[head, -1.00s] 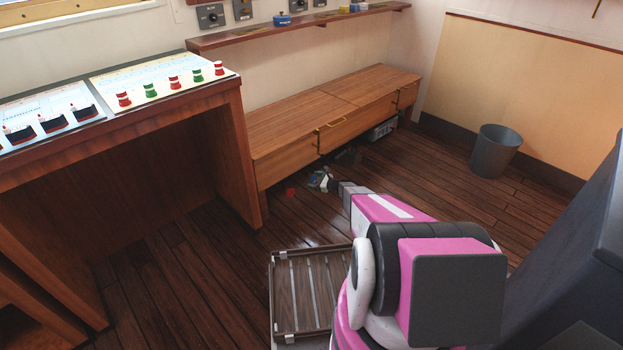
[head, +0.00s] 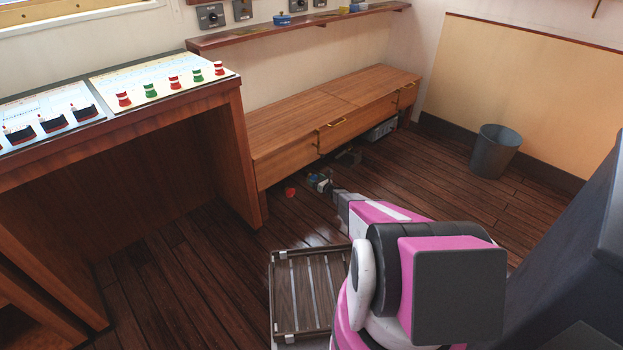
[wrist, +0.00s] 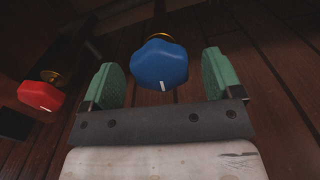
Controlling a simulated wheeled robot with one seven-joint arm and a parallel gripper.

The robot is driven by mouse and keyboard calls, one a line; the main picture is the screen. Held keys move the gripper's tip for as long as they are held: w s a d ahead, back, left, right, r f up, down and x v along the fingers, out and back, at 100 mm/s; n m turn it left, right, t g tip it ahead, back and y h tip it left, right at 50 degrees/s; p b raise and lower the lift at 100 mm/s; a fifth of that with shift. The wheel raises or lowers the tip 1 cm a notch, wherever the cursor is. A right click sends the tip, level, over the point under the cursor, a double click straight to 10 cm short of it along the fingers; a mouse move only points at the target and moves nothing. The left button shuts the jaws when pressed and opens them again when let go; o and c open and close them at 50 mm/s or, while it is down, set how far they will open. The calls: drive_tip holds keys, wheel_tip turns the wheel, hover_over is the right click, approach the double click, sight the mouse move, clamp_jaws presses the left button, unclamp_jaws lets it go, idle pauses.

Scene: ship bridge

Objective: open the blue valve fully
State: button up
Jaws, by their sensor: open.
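The blue valve (wrist: 160,65) is a rounded, lobed knob with a white mark at its lower edge and a brass fitting behind it. In the wrist view it sits between and slightly beyond the two green finger pads of my gripper (wrist: 161,80). The gripper is open, with a gap visible on both sides of the knob. In the head view my gripper (head: 322,183) is low by the front of the wooden bench, and the blue valve is too small there to make out clearly.
A red valve (wrist: 41,95) is to the left in the wrist view and near the floor in the head view (head: 290,192). The wooden bench (head: 330,110) overhangs this spot. A grey bin (head: 496,150) stands right. A desk (head: 230,150) stands left.

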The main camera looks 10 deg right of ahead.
sight(315, 179)
drive_tip(key=shift+x, duration=1.95)
drive_tip(key=c, duration=0.9)
drive_tip(key=shift+s+n, duration=0.1)
drive_tip(key=shift+n, duration=0.7)
drive_tip(key=o, duration=0.9)
drive_tip(key=v, duration=1)
drive_tip(key=shift+s+d, duration=0.2)
drive_tip(key=shift+s, duration=0.1)
